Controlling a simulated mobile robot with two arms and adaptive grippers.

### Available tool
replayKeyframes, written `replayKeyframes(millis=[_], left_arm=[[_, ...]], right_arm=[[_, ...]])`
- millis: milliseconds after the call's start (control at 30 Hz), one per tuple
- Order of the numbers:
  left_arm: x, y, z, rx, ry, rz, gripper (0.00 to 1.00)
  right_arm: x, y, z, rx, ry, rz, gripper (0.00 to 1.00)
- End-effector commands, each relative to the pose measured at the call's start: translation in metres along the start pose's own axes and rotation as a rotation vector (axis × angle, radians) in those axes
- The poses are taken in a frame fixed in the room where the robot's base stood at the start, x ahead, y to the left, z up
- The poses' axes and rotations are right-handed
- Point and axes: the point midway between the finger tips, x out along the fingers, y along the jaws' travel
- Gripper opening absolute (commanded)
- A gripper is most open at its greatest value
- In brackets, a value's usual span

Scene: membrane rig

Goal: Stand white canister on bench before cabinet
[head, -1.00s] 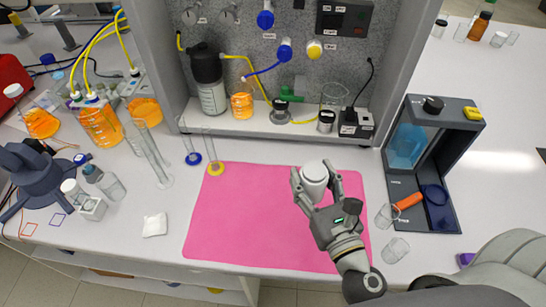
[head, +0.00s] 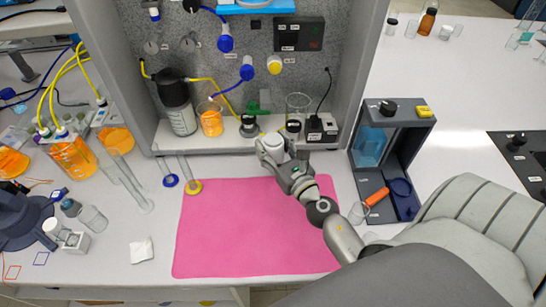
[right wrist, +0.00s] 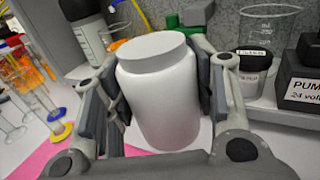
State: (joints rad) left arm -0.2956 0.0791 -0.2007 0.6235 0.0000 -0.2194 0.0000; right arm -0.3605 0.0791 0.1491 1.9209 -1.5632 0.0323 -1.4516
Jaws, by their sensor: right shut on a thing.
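The white canister (right wrist: 158,98) is upright between the two fingers of my right gripper (right wrist: 158,105), with a finger pressed to each side. In the head view my right gripper (head: 272,148) is at the front edge of the cabinet (head: 225,138), over the far edge of the pink mat (head: 240,240). The canister's top (head: 272,142) shows between the fingers there. Its base is partly hidden, and I cannot tell whether it touches the bench (head: 110,235). My left gripper is not in view.
Inside the cabinet stand a black-capped bottle (head: 178,105), an orange beaker (head: 210,118), a clear beaker (head: 298,108) and a pump box (head: 322,128). Two tall cylinders (head: 190,178) stand left of the mat's far corner. A grey frame (head: 388,150) stands to the right.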

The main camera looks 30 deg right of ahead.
Motion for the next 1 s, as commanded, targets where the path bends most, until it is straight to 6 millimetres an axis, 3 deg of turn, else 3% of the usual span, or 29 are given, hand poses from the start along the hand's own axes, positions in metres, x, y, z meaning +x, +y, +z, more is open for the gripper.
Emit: replayKeyframes(millis=[33, 333, 600, 1000], left_arm=[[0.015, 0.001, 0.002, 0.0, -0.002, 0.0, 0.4], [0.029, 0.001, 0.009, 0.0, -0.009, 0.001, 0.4], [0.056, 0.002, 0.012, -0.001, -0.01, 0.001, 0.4], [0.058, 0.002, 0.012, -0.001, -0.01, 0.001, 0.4]], right_arm=[[0.007, -0.004, -0.015, -0.001, -0.004, -0.001, 0.16], [0.023, -0.013, -0.033, -0.001, -0.003, 0.0, 0.16], [0.028, -0.016, -0.066, 0.002, -0.002, -0.001, 0.16], [0.027, -0.016, -0.068, -0.002, -0.003, 0.0, 0.16]])
